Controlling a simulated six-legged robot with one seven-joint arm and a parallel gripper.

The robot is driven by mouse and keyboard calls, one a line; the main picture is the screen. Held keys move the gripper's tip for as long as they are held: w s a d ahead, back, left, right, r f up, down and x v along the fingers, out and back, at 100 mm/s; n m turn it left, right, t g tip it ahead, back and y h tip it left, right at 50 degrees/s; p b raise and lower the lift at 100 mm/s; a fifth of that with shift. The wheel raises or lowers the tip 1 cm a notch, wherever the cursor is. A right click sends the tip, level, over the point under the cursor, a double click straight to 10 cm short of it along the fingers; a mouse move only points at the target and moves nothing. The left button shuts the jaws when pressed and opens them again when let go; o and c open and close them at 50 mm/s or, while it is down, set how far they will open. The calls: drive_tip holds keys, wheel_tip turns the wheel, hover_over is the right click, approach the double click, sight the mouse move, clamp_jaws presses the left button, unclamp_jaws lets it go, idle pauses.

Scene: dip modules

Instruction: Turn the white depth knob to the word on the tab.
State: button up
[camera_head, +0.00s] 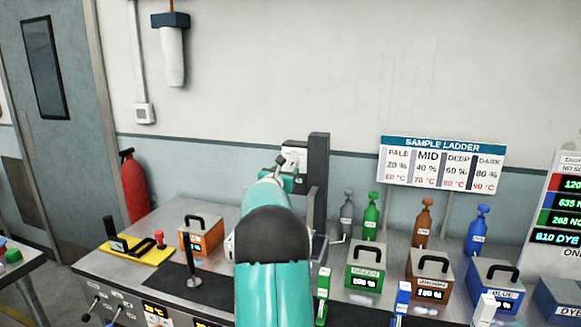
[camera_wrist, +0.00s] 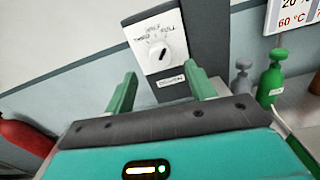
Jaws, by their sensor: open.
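The white depth knob (camera_wrist: 159,53) sits on a white dial panel (camera_wrist: 146,34) on a dark upright post. Its dark pointer mark leans up and right. Words are printed around the dial; the right one looks like FULL, the others are too blurred to be sure. A small white tab (camera_wrist: 171,80) is below the panel, its word unreadable. My gripper (camera_wrist: 163,76) is open and empty, its two green fingers below and either side of the knob, apart from it. In the head view my gripper (camera_head: 280,178) is in front of the panel (camera_head: 294,150), and my arm hides the area below.
The dark post (camera_head: 318,175) rises from the metal bench. Grey (camera_head: 347,215) and green (camera_head: 371,215) bottles stand to its right, with green (camera_head: 366,262), brown and blue boxes in front. An orange box (camera_head: 200,238) is at left.

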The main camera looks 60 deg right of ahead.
sight(291, 165)
drive_tip(key=shift+w+d, duration=0.25)
drive_tip(key=shift+d, duration=1.35)
drive_tip(key=shift+w+d, duration=0.2)
drive_tip(key=shift+d, duration=1.35)
drive_tip(key=c, duration=1)
drive_tip(key=shift+o, duration=0.2)
